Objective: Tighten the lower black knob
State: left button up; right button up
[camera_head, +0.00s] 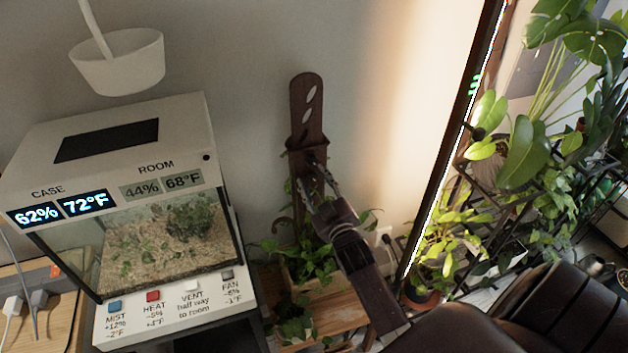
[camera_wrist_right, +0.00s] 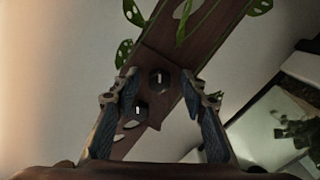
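A dark brown wooden board (camera_head: 305,100) with oval slots stands upright against the wall, with a wider bracket part halfway down. In the right wrist view the board (camera_wrist_right: 205,45) runs diagonally and carries two black knobs, one knob (camera_wrist_right: 158,78) nearer the picture's middle and another knob (camera_wrist_right: 137,108) down and left of it. My right gripper (camera_head: 314,176) is open in front of the bracket. In the wrist view its fingers (camera_wrist_right: 160,90) flank the first knob, apart from it. My left gripper is out of view.
A terrarium case (camera_head: 180,120) with displays and buttons stands at the left, under a white hanging lamp (camera_head: 118,62). Leafy plants (camera_head: 310,262) grow around the board's foot on a wooden shelf. A lit frame (camera_head: 450,150) and more plants stand at the right.

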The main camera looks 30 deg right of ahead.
jog(key=v, duration=1.2)
dwell(0.4)
jog(key=s+a+f+g+y, duration=0.1)
jog(key=s+a+f+g, duration=0.25)
jog(key=f, duration=0.85)
jog(key=s+a+f+g+y, duration=0.2)
jog(key=s+a+f, duration=0.15)
jog(key=f, duration=0.85)
jog(key=s+a+f+g+y, duration=0.1)
jog(key=s+a+f+g, duration=0.25)
jog(key=f, duration=0.85)
jog(key=s+f+g, duration=0.2)
jog(key=s+f, duration=0.3)
jog(key=s, duration=0.5)
jog(key=s+f+g, duration=0.3)
jog(key=s+f, duration=0.3)
jog(key=s, duration=0.4)
jog(key=s+f+g, duration=0.2)
jog(key=s+f, duration=0.4)
jog(key=s, duration=0.4)
jog(key=shift+a+f+m, duration=0.2)
jog(key=shift+a+m, duration=0.05)
jog(key=shift+m, duration=0.05)
jog(key=shift+s, duration=0.15)
